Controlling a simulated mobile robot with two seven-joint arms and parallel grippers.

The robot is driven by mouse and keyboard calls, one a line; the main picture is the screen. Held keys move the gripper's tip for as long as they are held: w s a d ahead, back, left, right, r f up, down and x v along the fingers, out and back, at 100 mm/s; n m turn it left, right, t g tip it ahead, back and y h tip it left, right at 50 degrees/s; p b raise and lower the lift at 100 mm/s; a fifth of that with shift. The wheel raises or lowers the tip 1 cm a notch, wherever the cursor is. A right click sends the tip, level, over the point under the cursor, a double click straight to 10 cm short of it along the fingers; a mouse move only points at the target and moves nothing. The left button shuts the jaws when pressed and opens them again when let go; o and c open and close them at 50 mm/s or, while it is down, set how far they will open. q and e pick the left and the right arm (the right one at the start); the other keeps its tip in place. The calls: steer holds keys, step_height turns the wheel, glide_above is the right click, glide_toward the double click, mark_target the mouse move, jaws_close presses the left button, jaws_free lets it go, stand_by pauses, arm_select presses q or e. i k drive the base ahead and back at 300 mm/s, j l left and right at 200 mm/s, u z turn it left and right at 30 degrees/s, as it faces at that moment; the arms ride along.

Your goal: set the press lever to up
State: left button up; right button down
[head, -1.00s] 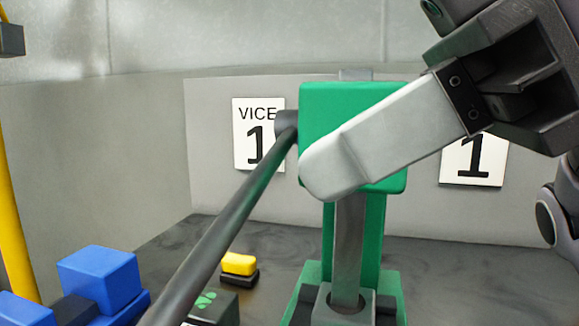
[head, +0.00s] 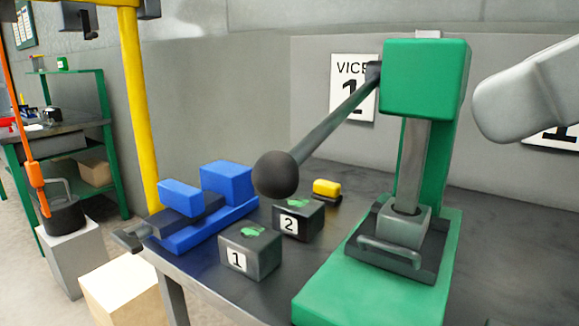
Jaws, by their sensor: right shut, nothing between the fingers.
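The green press (head: 427,80) stands on the bench at the right. Its press lever (head: 330,125) is a dark rod running from the left side of the press head toward me. The round black knob (head: 276,173) at its end shows lower in the picture than the pivot. My right gripper (head: 490,108) shows only as a pale grey finger part at the right edge. It is shut and empty, to the right of the press head and apart from the lever. The rest of it is out of frame. My left gripper is not in view.
A blue vice (head: 226,182), blocks marked 1 (head: 250,252) and 2 (head: 298,219), and a yellow-topped item (head: 326,188) sit on the dark bench left of the press. A yellow post (head: 143,110) rises behind the vice. A green-framed bench (head: 110,150) stands at far left.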

mark_target(275, 175)
steer(key=k, duration=1)
